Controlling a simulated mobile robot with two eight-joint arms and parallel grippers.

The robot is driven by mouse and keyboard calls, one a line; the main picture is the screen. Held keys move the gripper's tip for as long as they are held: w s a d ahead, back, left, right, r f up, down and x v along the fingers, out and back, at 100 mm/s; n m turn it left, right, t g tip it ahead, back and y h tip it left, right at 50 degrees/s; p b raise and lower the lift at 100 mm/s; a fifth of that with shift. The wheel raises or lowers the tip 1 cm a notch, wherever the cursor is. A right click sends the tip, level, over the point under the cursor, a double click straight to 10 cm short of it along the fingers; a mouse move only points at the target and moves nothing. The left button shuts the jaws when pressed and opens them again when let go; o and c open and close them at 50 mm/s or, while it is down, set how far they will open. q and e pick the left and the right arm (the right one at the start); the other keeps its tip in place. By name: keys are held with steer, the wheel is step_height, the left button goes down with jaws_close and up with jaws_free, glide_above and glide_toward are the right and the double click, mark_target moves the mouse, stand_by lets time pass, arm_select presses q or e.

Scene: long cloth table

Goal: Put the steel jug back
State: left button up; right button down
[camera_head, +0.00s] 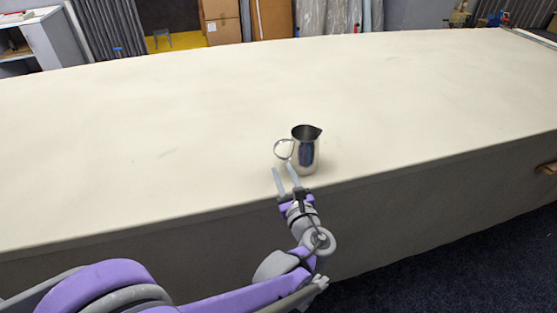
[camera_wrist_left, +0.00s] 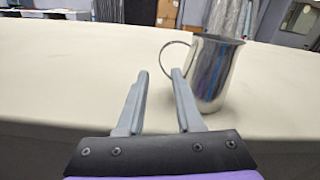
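The steel jug (camera_head: 307,153) stands upright on the cloth table near its front edge, with its handle to the left and its spout to the right. It also shows in the left wrist view (camera_wrist_left: 214,72), right of centre. My left gripper (camera_head: 284,172) is open and empty at the table's front edge, just in front of the jug and below its handle. In the left wrist view the fingers (camera_wrist_left: 160,76) are apart, with the right fingertip close to the handle; I cannot tell whether it touches. My right gripper is not in view.
The long cream cloth table (camera_head: 160,140) is otherwise bare, with free room left, right and behind the jug. Its front edge drops to a dark blue floor (camera_head: 470,270). Cardboard boxes (camera_head: 222,22) and a white shelf unit (camera_head: 45,40) stand beyond the table.

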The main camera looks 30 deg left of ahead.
arm_select(q)
steer(key=s+d+f+n+g+h, duration=0.1)
steer(key=s+f+n+g+h, duration=0.4)
steer(key=s+f+n, duration=0.6)
steer(key=s+d+f+n+g+h, duration=0.1)
steer(key=s+d+f+n+h, duration=0.1)
steer(key=s+d+n+h, duration=0.6)
steer(key=s+d+n, duration=0.2)
steer(key=d+n, duration=0.1)
steer(key=n, duration=0.1)
steer(key=shift+f+n+g+h, duration=0.3)
steer(key=shift+f+n+h, duration=0.1)
steer(key=shift+w+d, duration=0.1)
